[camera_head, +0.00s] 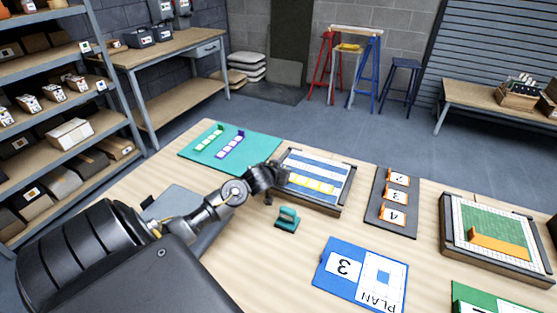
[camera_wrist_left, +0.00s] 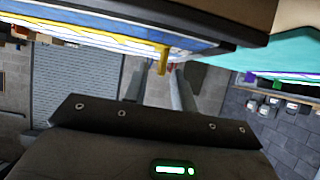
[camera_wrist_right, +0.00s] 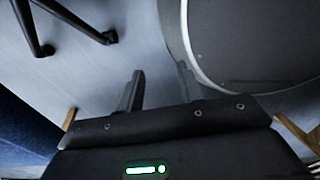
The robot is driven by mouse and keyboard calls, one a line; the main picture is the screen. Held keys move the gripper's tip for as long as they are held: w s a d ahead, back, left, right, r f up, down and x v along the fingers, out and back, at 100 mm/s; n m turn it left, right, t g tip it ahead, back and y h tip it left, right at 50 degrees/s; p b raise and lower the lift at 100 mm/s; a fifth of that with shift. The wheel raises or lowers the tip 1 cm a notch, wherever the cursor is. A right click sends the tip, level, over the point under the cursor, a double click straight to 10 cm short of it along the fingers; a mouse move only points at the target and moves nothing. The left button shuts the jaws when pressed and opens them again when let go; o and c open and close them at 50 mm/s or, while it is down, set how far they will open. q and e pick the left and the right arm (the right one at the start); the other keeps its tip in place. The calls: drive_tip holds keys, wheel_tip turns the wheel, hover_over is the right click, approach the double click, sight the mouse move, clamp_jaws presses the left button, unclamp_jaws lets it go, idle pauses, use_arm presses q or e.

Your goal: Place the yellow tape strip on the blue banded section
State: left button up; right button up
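The yellow tape strip (camera_head: 312,184) lies across the lower part of the framed panel (camera_head: 322,208) with blue bands (camera_head: 322,170). I cannot tell whether it sits exactly on one blue band. In the left wrist view the yellow strip (camera_wrist_left: 95,38) runs along the panel, and its near end shows as a yellow tab. My left gripper (camera_head: 277,180) is at the panel's left edge, beside the strip's left end. In its wrist view the fingers (camera_wrist_left: 161,68) are apart, with the yellow tab near their tips. My right gripper (camera_wrist_right: 160,75) is open and empty, away from the table.
A teal mat (camera_head: 262,150) with green and purple strips lies to the left. A teal block (camera_head: 288,218) stands in front of the panel. A dark numbered board (camera_head: 378,218), a blue plan card (camera_head: 366,273) and a green framed panel (camera_head: 457,240) lie to the right.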

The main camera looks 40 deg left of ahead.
use_arm(q)
drive_tip(key=v, duration=1.2)
drive_tip(key=shift+a, duration=0.1)
drive_tip(key=shift+r+p, duration=0.2)
drive_tip(key=shift+p, duration=0.15)
